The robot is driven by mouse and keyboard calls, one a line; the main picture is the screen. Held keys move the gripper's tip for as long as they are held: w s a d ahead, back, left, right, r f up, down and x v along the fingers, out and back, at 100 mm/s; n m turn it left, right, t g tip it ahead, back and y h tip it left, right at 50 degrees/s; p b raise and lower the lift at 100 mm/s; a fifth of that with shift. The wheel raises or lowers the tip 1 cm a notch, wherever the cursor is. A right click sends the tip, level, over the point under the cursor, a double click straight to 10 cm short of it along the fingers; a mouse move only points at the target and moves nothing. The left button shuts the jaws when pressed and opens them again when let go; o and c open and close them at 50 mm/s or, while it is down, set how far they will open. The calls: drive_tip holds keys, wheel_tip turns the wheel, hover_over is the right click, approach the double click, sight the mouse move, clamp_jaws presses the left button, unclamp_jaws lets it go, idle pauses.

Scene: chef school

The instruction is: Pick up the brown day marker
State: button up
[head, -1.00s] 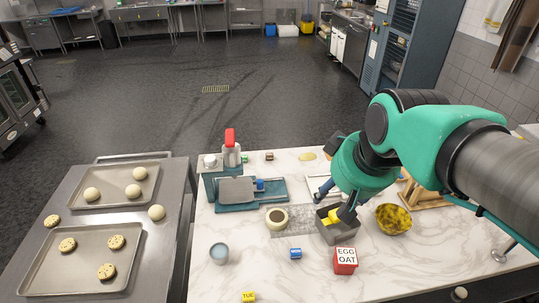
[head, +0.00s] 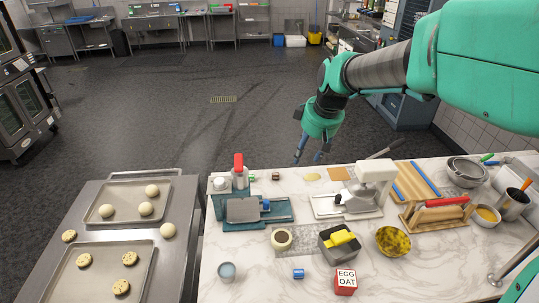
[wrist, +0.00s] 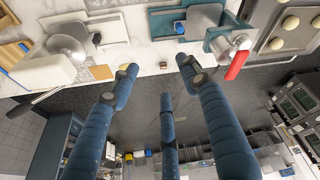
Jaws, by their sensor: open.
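The brown day marker (head: 276,176) is a small brown cube near the far edge of the marble counter, right of a small green cube (head: 252,178). In the wrist view the brown marker (wrist: 163,65) shows as a small block close to the counter edge, between the tips of two fingers in the picture. My gripper (head: 307,160) has its blue fingers spread, empty, at the far edge of the counter, to the right of the marker in the head view. In the wrist view my gripper (wrist: 157,75) does not visibly touch the marker.
A teal slicer-like device (head: 258,210) stands left of and nearer than the marker. A flat yellow disc (head: 312,174) and a white machine (head: 362,190) are to the right.

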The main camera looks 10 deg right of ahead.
drive_tip(key=w+a+f+n+g+p, duration=0.1)
drive_tip(key=w+f+n+p, duration=0.45)
drive_tip(key=w, duration=1.25)
drive_tip(key=w+a+f+n+y+p, duration=0.1)
drive_tip(key=w+f+n+p, duration=0.1)
drive_tip(key=w+f+p, duration=0.4)
drive_tip(key=w+f, duration=0.4)
drive_tip(key=f, duration=0.6)
drive_tip(key=shift+w+f+g, duration=0.15)
drive_tip(key=shift+f+g, duration=0.25)
drive_tip(key=shift+a+f, duration=0.1)
hover_over(276, 174)
drive_tip(key=s+d, duration=0.1)
drive_tip(key=shift+s+f+p, duration=0.2)
drive_tip(key=shift+f+p, duration=0.1)
drive_tip(key=shift+f, duration=3.75)
drive_tip(key=shift+p+x, duration=0.55)
drive_tip(key=shift+x, duration=2.05)
